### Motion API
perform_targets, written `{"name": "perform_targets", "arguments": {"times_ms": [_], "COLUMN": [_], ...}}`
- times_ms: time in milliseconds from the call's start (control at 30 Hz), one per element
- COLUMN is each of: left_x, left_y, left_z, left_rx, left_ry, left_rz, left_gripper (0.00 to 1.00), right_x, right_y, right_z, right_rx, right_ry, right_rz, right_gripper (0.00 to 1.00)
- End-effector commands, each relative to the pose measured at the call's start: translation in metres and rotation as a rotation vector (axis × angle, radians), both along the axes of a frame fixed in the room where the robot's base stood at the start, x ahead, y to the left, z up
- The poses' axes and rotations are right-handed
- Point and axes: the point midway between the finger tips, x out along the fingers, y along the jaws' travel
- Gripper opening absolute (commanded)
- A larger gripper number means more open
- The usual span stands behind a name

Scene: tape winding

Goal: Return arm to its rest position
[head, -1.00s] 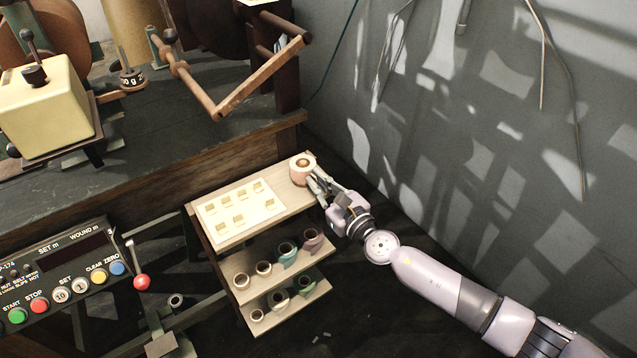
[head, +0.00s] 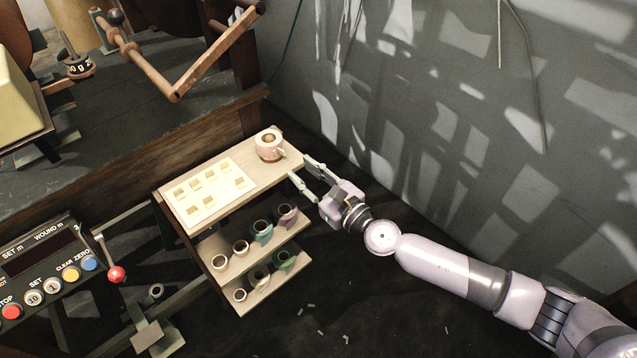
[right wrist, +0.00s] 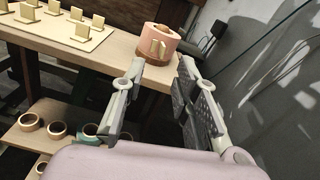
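My right gripper (head: 306,177) is open and empty at the right edge of the small shelf's top board (head: 218,162). Its two fingers are apart, and they also show apart in the right wrist view (right wrist: 157,75). A pink roll (head: 269,146) with a brown core stands on the top board near its far right corner, just beyond the fingertips and apart from them. In the right wrist view the roll (right wrist: 156,42) has a pale tab on its near side. My left gripper is not in view.
A pale card (head: 208,194) with several small tabs lies on the top board. Several rolls (head: 262,230) stand on the two lower shelves. A control panel (head: 40,270) with a red-knobbed lever (head: 117,274) is at left. A grey wall (head: 450,130) rises at right; dark floor lies between.

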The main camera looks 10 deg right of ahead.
Motion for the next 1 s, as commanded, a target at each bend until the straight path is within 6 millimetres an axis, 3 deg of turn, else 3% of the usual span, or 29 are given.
{"name": "perform_targets", "arguments": {"times_ms": [100,300,533,667,767,833,933,1000], "left_x": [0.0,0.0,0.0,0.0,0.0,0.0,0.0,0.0], "left_y": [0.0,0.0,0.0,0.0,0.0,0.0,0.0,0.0], "left_z": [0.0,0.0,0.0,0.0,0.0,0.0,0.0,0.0], "left_rx": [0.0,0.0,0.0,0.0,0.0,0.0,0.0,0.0], "left_ry": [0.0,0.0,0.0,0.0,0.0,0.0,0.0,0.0], "left_rz": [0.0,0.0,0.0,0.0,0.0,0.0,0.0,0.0], "left_gripper": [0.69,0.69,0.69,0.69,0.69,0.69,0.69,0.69], "right_x": [-0.02,-0.037,-0.04,-0.031,-0.024,-0.03,-0.056,-0.083], "right_y": [-0.014,-0.027,-0.03,-0.044,-0.077,-0.106,-0.141,-0.159], "right_z": [-0.001,0.0,-0.001,-0.018,-0.06,-0.104,-0.168,-0.211], "right_rx": [-0.001,0.0,0.016,0.22,0.589,0.892,1.271,1.505], "right_ry": [0.002,0.001,0.011,0.17,0.44,0.635,0.841,0.943], "right_rz": [0.001,0.0,-0.008,-0.114,-0.327,-0.519,-0.788,-0.974], "right_gripper": [0.28,0.28,0.28,0.28,0.28,0.28,0.28,0.28]}}
